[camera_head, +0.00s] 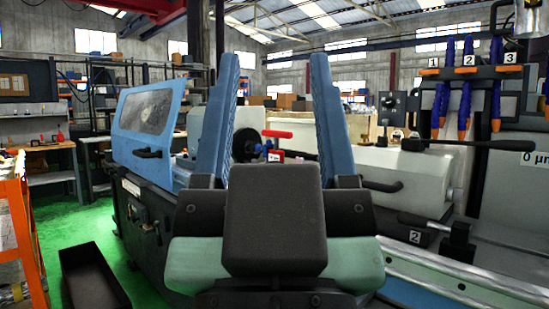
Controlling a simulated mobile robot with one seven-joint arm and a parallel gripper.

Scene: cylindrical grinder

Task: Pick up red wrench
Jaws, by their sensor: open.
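My gripper (275,62) fills the middle of the view, its two blue fingers spread wide with nothing between them. In the gap, farther off on the machine, a small red bar (277,134) lies level. A red piece with a white label (275,156) sits just below it. I cannot tell for sure whether either is the red wrench. Both are well beyond the fingers and apart from them. The dark palm block of my gripper hides what lies lower on the machine.
The grinder's blue guard (150,110) with a window stands left. Blue hoses with orange nozzles (465,90) hang at the right, above a black lever (465,145).

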